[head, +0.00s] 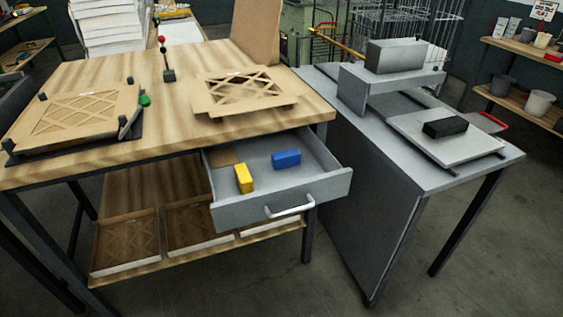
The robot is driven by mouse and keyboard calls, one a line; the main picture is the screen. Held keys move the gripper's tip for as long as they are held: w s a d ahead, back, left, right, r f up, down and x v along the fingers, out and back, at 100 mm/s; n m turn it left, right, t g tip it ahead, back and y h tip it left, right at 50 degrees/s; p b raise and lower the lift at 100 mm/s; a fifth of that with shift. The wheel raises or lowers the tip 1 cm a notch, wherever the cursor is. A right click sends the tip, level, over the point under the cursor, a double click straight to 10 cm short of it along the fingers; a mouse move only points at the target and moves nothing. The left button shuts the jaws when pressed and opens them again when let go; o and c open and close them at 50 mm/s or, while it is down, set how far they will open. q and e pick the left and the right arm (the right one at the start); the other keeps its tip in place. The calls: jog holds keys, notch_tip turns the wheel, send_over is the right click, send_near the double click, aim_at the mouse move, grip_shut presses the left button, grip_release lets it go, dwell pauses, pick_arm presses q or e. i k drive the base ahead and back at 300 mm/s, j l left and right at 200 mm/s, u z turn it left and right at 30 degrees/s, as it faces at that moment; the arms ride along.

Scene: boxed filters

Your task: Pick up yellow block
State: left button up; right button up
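The yellow block (244,179) lies in the open grey drawer (282,207) under the wooden table top, towards the drawer's left front. A blue block (286,159) lies in the same drawer, to the right of the yellow one and a little further back. The two blocks are apart. Neither of my grippers shows in the head view.
The wooden table (180,107) carries a lattice-patterned panel in a black fixture (82,115) and a lattice filter frame (243,90). A grey table (360,90) with a black block (445,127) stands to the right. Boxed filters (127,240) lie on the lower shelf.

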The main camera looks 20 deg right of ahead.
aim_at(243, 176)
jog(key=l+u, duration=0.35)
jog(key=l, duration=0.6)
jog(key=l+u, duration=0.3)
jog(key=l, duration=0.65)
